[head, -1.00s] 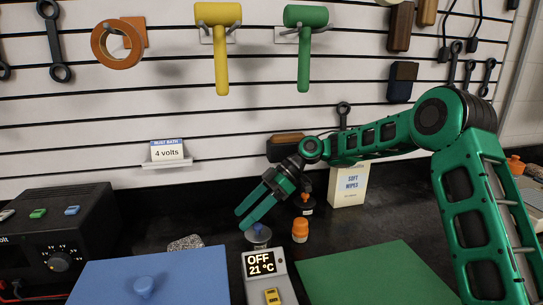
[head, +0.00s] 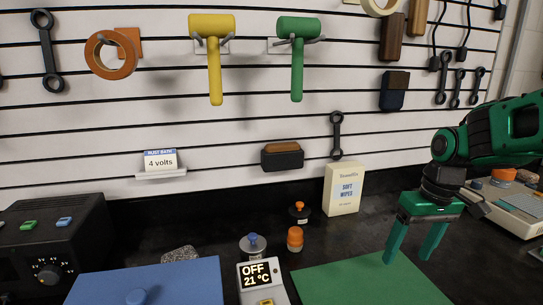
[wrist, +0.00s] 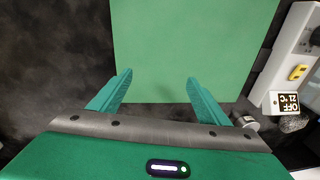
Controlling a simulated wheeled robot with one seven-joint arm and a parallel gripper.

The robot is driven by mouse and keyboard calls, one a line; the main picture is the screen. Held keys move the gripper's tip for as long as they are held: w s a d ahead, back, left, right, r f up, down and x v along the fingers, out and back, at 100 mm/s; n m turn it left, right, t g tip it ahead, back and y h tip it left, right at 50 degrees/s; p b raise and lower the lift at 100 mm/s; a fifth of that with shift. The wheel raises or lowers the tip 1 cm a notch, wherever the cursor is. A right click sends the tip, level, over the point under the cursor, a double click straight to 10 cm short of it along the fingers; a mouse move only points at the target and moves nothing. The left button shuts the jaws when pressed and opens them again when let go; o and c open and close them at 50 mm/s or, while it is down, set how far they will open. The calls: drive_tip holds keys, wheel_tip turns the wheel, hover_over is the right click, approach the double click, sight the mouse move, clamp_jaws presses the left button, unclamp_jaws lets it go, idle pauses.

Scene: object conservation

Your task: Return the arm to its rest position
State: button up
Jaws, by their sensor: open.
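My green arm is at the right of the head view. My gripper (head: 411,260) points down over the far right part of the green mat (head: 350,282), its two fingers apart with nothing between them. In the wrist view my gripper (wrist: 158,90) also shows open and empty, with the green mat (wrist: 195,40) beyond the fingertips. The fingers appear to be above the mat, but their exact height cannot be told.
A grey device reading OFF 21 °C (head: 258,276) stands between the blue mat (head: 195,280) and the green mat. An orange-capped bottle (head: 295,239), a blue-knobbed jar (head: 253,245) and a soft wipes box (head: 344,190) stand behind. Tools hang on the slatted wall.

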drive_tip(key=s+d+f+m, duration=0.1)
drive_tip(key=s+d+m, duration=0.3)
drive_tip(key=s, duration=0.6)
drive_tip(key=s+d+f+m+h, duration=0.1)
drive_tip(key=s+d+m, duration=0.3)
drive_tip(key=s, duration=0.6)
drive_tip(key=shift+d+g, duration=0.3)
drive_tip(key=shift+d, duration=0.3)
drive_tip(key=shift+f, duration=0.1)
